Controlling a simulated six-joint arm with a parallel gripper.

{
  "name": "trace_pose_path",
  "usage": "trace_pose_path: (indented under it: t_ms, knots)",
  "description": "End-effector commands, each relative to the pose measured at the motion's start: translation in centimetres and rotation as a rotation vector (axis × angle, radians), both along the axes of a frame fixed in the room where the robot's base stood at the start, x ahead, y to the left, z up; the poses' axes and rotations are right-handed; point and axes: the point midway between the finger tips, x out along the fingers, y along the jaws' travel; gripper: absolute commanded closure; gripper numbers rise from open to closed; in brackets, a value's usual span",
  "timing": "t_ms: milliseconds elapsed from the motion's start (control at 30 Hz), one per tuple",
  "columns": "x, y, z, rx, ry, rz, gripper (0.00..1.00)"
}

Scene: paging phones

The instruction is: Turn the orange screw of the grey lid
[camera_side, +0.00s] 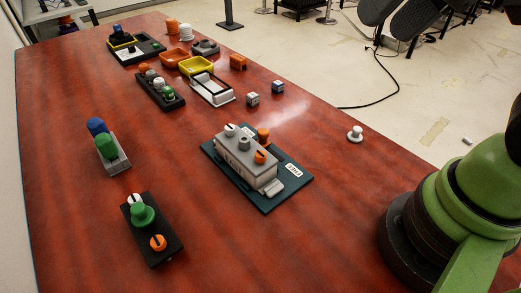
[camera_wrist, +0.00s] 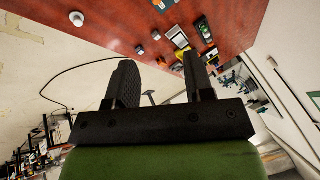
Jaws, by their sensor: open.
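The grey lid (camera_side: 243,164) sits on a dark teal base plate (camera_side: 290,192) in the middle of the table in the side view. An orange screw (camera_side: 260,157) with a dark slot is on the lid's near right part. Another orange round piece (camera_side: 263,134) shows behind the lid. A white knob (camera_side: 230,130) and a grey knob (camera_side: 244,143) are also on it. My gripper (camera_wrist: 160,62) is open and empty in the wrist view, away from the lid.
A black block with a green knob (camera_side: 142,214) and a grey block with blue and green knobs (camera_side: 105,145) stand left. A yellow tray (camera_side: 196,66) and small cubes (camera_side: 252,99) lie farther back. A white knob (camera_side: 355,134) is near the right edge. Table around the lid is clear.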

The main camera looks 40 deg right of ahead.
Motion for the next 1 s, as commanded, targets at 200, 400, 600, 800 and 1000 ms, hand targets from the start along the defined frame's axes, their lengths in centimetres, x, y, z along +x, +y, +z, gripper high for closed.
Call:
trace_pose_path:
  t_ms: [200, 400, 600, 800, 1000]
  knots:
    - [5.9, 2.8, -3.2, 0.01, 0.227, -0.104, 0.52]
    - [9.9, 6.1, -8.6, -0.031, 0.392, -0.214, 0.52]
    - [11.5, 8.4, -13.3, -0.08, 0.483, -0.299, 0.52]
    - [11.8, 9.0, -15.3, -0.099, 0.509, -0.329, 0.52]
    - [11.7, 9.0, -18.3, -0.1, 0.513, -0.329, 0.52]
